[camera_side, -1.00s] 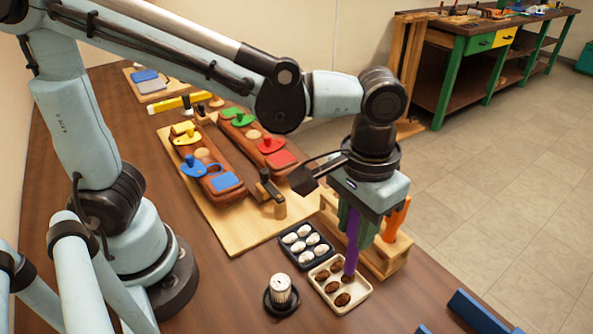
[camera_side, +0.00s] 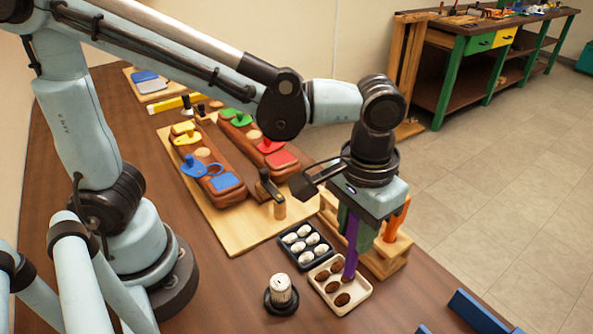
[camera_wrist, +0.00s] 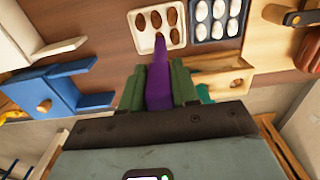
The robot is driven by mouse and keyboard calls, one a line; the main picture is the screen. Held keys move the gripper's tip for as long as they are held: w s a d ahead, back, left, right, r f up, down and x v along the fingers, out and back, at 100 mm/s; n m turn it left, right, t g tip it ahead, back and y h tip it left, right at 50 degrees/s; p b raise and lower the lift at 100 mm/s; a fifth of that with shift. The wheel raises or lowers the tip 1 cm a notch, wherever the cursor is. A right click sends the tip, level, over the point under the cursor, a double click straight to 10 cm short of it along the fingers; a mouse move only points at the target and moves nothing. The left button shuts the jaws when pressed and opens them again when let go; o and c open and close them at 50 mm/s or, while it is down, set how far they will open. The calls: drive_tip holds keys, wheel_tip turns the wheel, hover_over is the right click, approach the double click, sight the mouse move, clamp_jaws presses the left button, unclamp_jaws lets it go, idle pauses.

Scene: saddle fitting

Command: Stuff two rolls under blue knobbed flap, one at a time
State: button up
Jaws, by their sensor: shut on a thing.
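The blue knobbed flap (camera_side: 189,165) lies on the left brown padded block in the side view. Several brown rolls (camera_side: 342,299) lie in a cream tray (camera_side: 357,298), and several white ones (camera_side: 304,246) in a dark blue tray (camera_side: 299,263). I cannot tell which colour the task's rolls are. My gripper (camera_wrist: 158,88) has green fingers shut on a long purple tool (camera_wrist: 159,80), which points down. The tool's tip is at a brown roll in the cream tray; I cannot tell whether it grips or only touches it.
Yellow (camera_side: 184,134), green (camera_side: 237,118) and red (camera_side: 269,146) knobbed flaps sit on the two padded blocks. A wooden rack with an orange tool (camera_side: 397,217) stands behind my gripper. A white ribbed cylinder (camera_side: 280,290) stands left of the trays. Blue pieces (camera_side: 478,312) lie at front right.

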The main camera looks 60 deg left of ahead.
drive_tip(key=shift+f, duration=0.65)
idle(0.8)
drive_tip(key=shift+c, duration=0.4)
drive_tip(key=shift+r, duration=3.6)
